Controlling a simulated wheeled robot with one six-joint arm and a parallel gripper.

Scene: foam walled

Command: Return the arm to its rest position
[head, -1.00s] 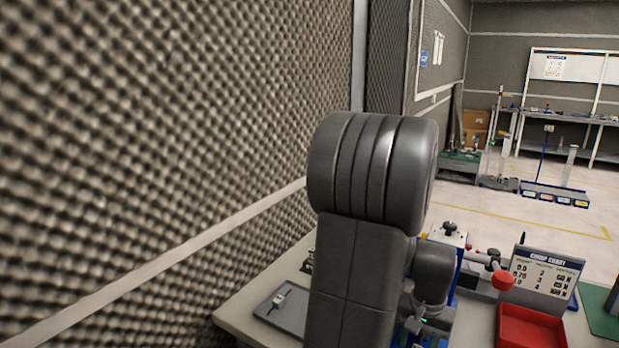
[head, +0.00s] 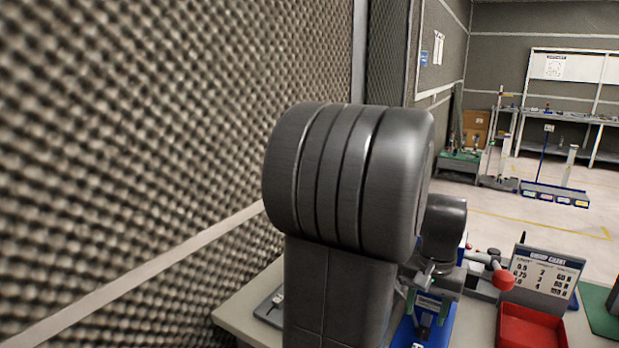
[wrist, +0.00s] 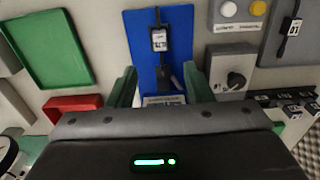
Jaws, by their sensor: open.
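My arm (head: 345,185) stands large and dark grey in the middle of the head view, with a smaller joint behind it on the right. My gripper (wrist: 159,74) shows in the wrist view as two green fingers set well apart, open, with nothing held between them. Beyond the fingers is a blue panel (wrist: 140,30) with a small black labelled device (wrist: 159,40) on it. The fingers look above the bench; I cannot tell the exact height. In the head view my arm hides much of the bench.
A foam wall (head: 130,150) runs close along the left. A red tray (head: 530,328) and a crimp chart (head: 543,275) are on the bench at right. A grey tray (head: 268,308) is partly hidden by my arm. A grey panel with a knob (wrist: 235,80) lies right of the fingers.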

